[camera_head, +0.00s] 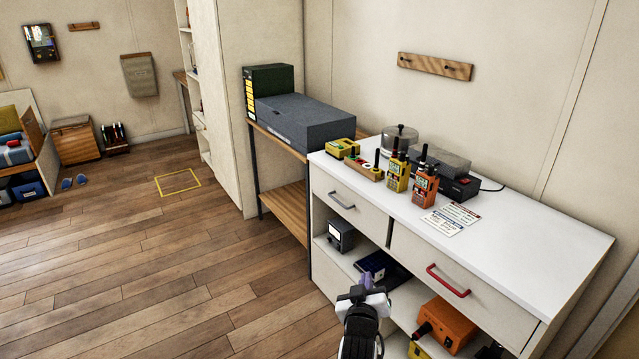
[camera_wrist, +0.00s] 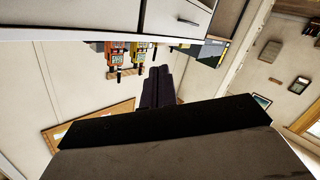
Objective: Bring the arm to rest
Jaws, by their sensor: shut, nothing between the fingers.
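My gripper (camera_head: 367,281) shows at the bottom middle of the head view, in front of the white cabinet (camera_head: 560,245). Its dark purple fingers are together and hold nothing. In the wrist view the closed fingers (camera_wrist: 160,86) point away past the dark gripper body, and the scene appears upside down. The gripper looks apart from the cabinet's lower shelves, though the exact gap is hard to tell. Most of my arm is outside the head view.
Two handheld radios, one yellow (camera_head: 397,175) and one orange (camera_head: 424,187), stand on the cabinet top. An orange case (camera_head: 445,325) and a dark box (camera_head: 382,268) sit in the cubbies below. A red handle (camera_head: 448,281) sticks out from a drawer.

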